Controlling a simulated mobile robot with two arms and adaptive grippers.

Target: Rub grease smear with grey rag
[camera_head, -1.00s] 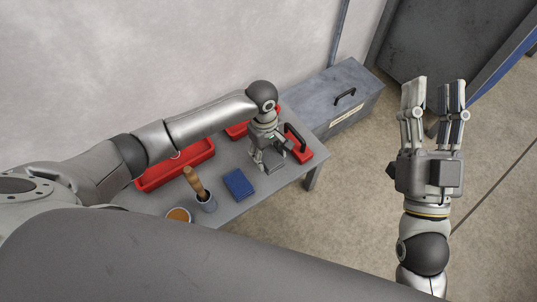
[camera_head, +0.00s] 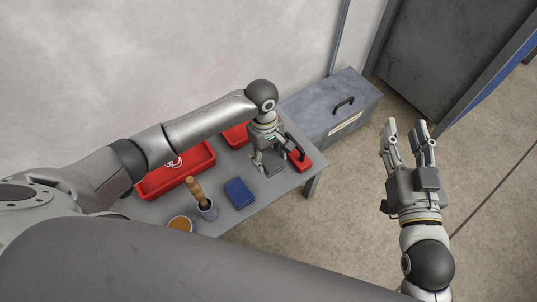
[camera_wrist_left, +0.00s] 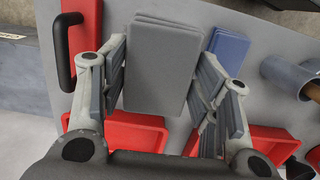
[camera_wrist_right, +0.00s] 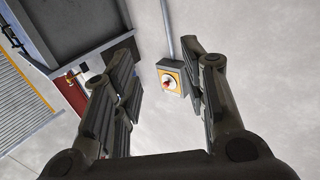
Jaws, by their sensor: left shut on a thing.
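The grey rag (camera_head: 277,168) is a folded stack near the table's right end. It shows large in the left wrist view (camera_wrist_left: 160,60), between the fingers. My left gripper (camera_head: 267,166) points down at it and is shut on it; the rag appears at table height. My right gripper (camera_head: 405,126) is raised over the floor right of the table, with fingers apart and nothing between them. The right wrist view shows only walls and fittings beyond its empty fingers (camera_wrist_right: 163,95). I cannot make out a grease smear in any view.
A blue folded rag (camera_head: 239,193), a cup with a wooden-handled brush (camera_head: 207,210) and an orange-filled tin (camera_head: 180,224) stand nearby. A red block with a black handle (camera_head: 301,164) is close right of the left gripper. Red trays (camera_head: 150,186) line the back; a grey chest (camera_head: 325,105) stands beyond.

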